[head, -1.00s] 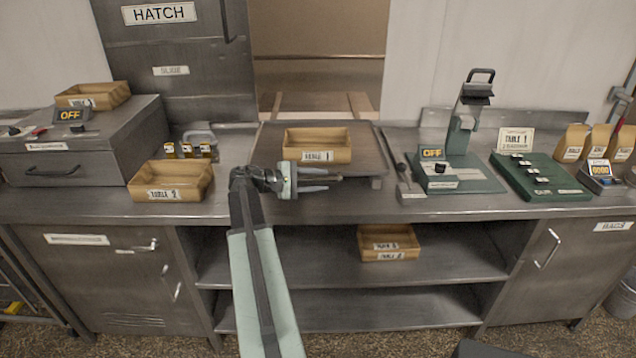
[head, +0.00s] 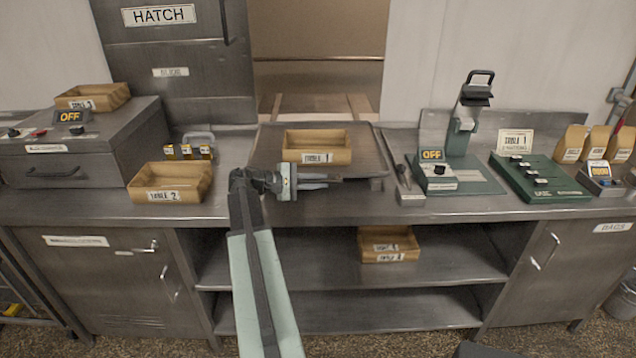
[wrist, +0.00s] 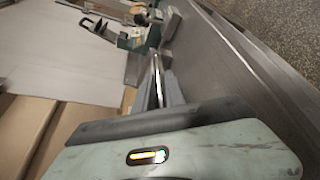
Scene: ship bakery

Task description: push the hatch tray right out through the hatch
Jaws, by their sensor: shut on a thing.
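The hatch tray (head: 368,158) is a dark grey flat tray on the counter in front of the open hatch. A wooden box labelled TABLE 1 (head: 317,147) sits on it. My gripper (head: 330,182) is at the tray's front edge, its fingers pointing right. The fingers are close together and shut on the tray's front edge; the exact contact is hard to see. In the wrist view the fingers (wrist: 158,88) are narrow and the tray is not clearly seen.
A TABLE 2 box (head: 171,184) stands left of the tray. A green-based press (head: 456,170) and a green key panel (head: 540,178) stand to the right. Another box (head: 388,243) is on the shelf below. Light rails (head: 315,104) lie beyond the hatch sill.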

